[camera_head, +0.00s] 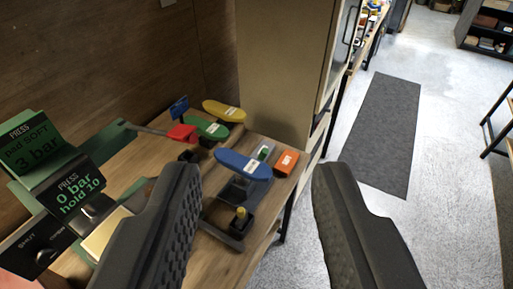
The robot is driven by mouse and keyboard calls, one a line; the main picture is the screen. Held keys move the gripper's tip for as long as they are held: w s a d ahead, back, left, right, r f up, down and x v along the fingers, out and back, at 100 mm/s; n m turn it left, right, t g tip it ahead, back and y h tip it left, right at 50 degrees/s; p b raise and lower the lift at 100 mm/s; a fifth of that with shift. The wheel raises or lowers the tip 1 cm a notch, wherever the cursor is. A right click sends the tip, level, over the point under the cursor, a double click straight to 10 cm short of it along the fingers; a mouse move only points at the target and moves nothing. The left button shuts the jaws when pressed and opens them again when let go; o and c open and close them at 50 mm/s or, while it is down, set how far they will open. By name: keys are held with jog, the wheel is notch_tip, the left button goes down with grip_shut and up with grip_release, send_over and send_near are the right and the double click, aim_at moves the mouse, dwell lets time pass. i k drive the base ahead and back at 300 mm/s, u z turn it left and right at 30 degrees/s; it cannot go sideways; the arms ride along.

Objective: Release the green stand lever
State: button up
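A green machine or stand (25,165) stands at the left on the wooden bench. Its signs read "Pad SOFT 3 bar" and "0 bar hold 10". A flat green arm (110,138) reaches right from it, and a thin grey bar leads on to a red end (182,133). I cannot tell for certain which part is the green stand lever. My gripper (255,170) is open, its two dark fingers wide apart, with nothing seen held. The left finger hides part of the bench and stands right of the signs. The red end lies beyond its tip.
Yellow (224,111), green (207,127) and blue (243,165) sole-shaped pieces and an orange block (286,162) are on the bench. A tall cabinet (285,65) stands behind. Open floor with a grey mat (382,135) lies right.

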aim_at(264, 152)
jog(key=u, duration=1.45)
jog(key=k, duration=0.85)
jog(key=z, duration=1.3)
jog(key=i, duration=1)
jog(key=u, duration=0.05)
